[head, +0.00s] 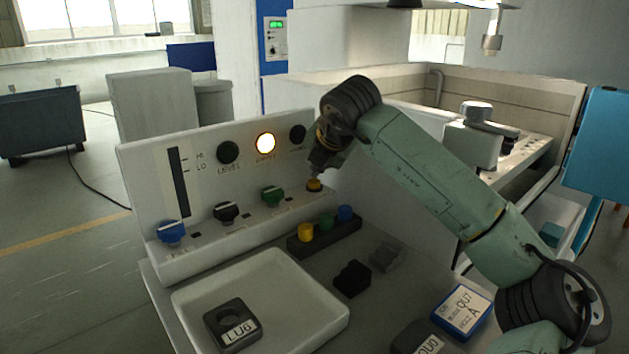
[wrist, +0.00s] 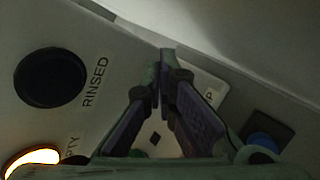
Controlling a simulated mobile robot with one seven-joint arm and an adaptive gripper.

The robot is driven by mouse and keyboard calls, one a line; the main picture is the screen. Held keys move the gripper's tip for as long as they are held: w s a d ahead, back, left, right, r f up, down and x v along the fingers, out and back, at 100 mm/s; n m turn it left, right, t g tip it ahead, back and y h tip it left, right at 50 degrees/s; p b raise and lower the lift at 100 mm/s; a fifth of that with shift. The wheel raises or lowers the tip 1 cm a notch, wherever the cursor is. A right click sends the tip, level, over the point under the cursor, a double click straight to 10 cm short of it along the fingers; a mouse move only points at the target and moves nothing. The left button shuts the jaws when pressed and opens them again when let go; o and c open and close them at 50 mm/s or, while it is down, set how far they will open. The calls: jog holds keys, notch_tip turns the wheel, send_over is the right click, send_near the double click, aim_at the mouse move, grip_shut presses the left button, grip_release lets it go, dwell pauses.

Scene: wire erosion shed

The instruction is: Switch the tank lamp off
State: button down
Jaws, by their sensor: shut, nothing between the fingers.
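An upright pale panel carries a row of round lamps. The middle lamp (head: 265,143) glows warm yellow-white; its edge also shows bright in the wrist view (wrist: 32,160), beside lettering ending "PTY". Below are a blue knob (head: 171,232), black knob (head: 226,211), green knob (head: 273,196) and yellow-orange knob (head: 314,186). My gripper (head: 316,174) is shut and empty, just above the yellow-orange knob; contact is unclear. Its fingers (wrist: 162,58) hide that spot in the wrist view.
A dark block (head: 340,234) with yellow, green and blue pegs stands below the panel. A white tray (head: 315,308) holds a dark part marked LU6 (head: 233,325). Small black blocks (head: 351,279) and a blue-edged box (head: 462,309) lie to its right.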

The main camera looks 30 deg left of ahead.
aim_at(318, 181)
notch_tip(318, 181, up, 6)
jog(key=p, duration=0.2)
jog(key=shift+p, duration=0.35)
dwell(1.7)
